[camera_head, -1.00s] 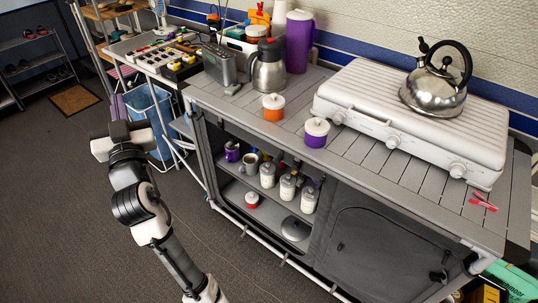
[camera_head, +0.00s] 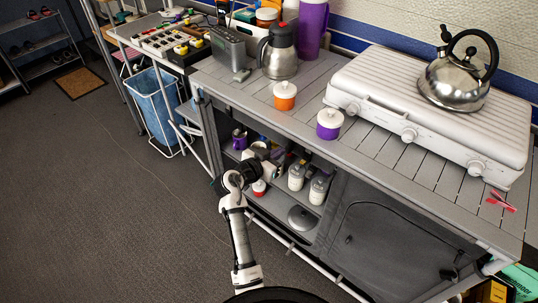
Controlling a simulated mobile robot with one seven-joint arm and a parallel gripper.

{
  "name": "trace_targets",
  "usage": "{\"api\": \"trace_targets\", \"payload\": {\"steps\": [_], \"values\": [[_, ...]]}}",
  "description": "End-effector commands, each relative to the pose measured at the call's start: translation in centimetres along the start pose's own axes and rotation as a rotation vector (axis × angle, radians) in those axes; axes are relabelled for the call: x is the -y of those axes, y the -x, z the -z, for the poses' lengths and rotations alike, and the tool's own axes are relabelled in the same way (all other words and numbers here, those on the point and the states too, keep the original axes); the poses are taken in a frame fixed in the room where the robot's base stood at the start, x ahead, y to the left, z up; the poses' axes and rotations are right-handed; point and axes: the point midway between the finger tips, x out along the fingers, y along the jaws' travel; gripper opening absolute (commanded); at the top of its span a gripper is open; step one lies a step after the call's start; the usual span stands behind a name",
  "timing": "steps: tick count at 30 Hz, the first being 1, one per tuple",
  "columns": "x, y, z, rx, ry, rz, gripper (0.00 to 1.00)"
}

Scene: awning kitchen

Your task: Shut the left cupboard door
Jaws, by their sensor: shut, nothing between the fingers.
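The grey cupboard has its left compartment (camera_head: 305,222) open, with its shelves showing. A dark narrow panel (camera_head: 207,122) at the left edge of the opening looks like the left door, swung open and seen nearly edge-on; I cannot make it out clearly. The right door (camera_head: 385,237) is closed flat. My gripper (camera_head: 272,166) is shut and empty, in front of the open compartment at about the upper shelf's height. It hides part of the shelf. I cannot tell whether it reaches inside or touches anything.
On the shelves stand white jars (camera_head: 318,188), a purple mug (camera_head: 240,139) and a grey lid (camera_head: 301,217). The countertop holds a stove (camera_head: 400,105), a kettle (camera_head: 458,75) and canisters (camera_head: 285,95). A blue bin (camera_head: 155,105) stands left. The floor in front is clear.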

Motion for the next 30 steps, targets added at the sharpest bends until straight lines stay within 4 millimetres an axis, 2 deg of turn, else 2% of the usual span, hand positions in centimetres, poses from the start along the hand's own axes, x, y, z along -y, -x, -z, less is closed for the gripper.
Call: {"api": "trace_targets", "payload": {"steps": [3,7,22,30], "values": [[0.0,-1.8,0.2,0.001,0.0,-0.001,0.0],[0.0,-2.9,0.1,0.001,0.0,0.001,0.0],[0.1,-3.4,-0.2,0.0,0.0,0.003,0.0],[0.9,-5.1,-2.2,0.0,-0.002,0.002,0.0]]}}
